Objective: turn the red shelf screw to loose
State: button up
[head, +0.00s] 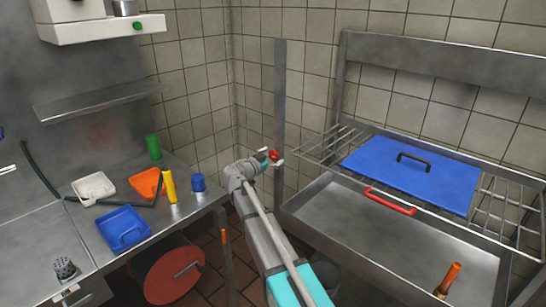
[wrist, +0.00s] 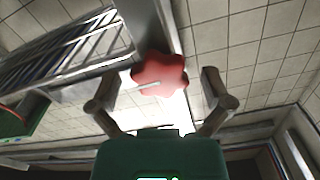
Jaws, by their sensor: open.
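The red shelf screw (wrist: 160,75) is a lobed red knob at the metal post (head: 280,105), seen in the wrist view between and just beyond my fingertips. In the head view the red screw (head: 274,155) shows small at my gripper's end. My gripper (head: 270,161) is open, with one finger on each side of the screw. In the wrist view my gripper (wrist: 160,90) shows a gap between each finger and the knob. I cannot tell how tight the screw is.
A wire rack (head: 310,148) with a blue lidded panel (head: 440,185) is right of the post, above a steel basin (head: 340,215). A steel counter (head: 185,210) at left holds trays and a yellow bottle (head: 170,187). A red round lid (head: 165,280) is below.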

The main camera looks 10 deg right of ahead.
jog(key=shift+c, duration=0.3)
jog(key=c, duration=1.1)
